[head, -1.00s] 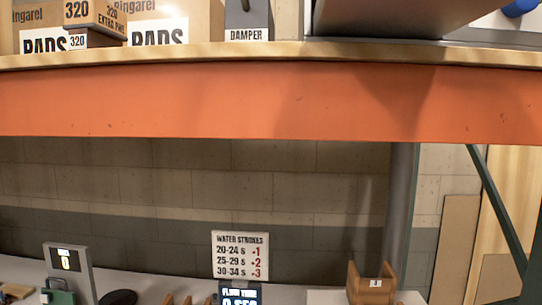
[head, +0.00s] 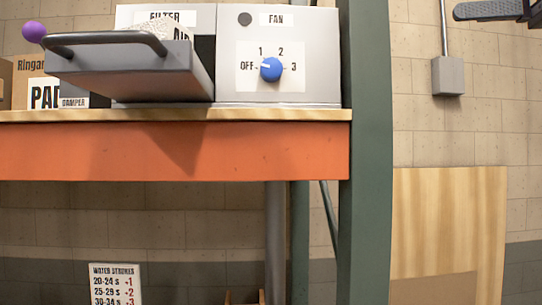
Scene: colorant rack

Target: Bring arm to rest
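Neither of my grippers can be made out for certain in the head view. A dark bar with a rounded end (head: 492,11) shows at the top right, cut off by the picture edge. I cannot tell whether it is part of my arm or a fixture. The shelf (head: 170,150) with its orange front edge fills the middle left and holds a grey fan box (head: 322,50) with a blue knob (head: 270,69). The knob's mark seems to point left, toward OFF. A grey filter tray (head: 140,88) with a dark handle sticks out beside it.
A purple ball knob (head: 34,31) and a damper label (head: 74,102) are at the left. A green post (head: 366,170) stands at the shelf's right end. A water strokes sign (head: 115,285) is below. Right of the post are a wooden panel (head: 450,215) and a wall box (head: 448,76).

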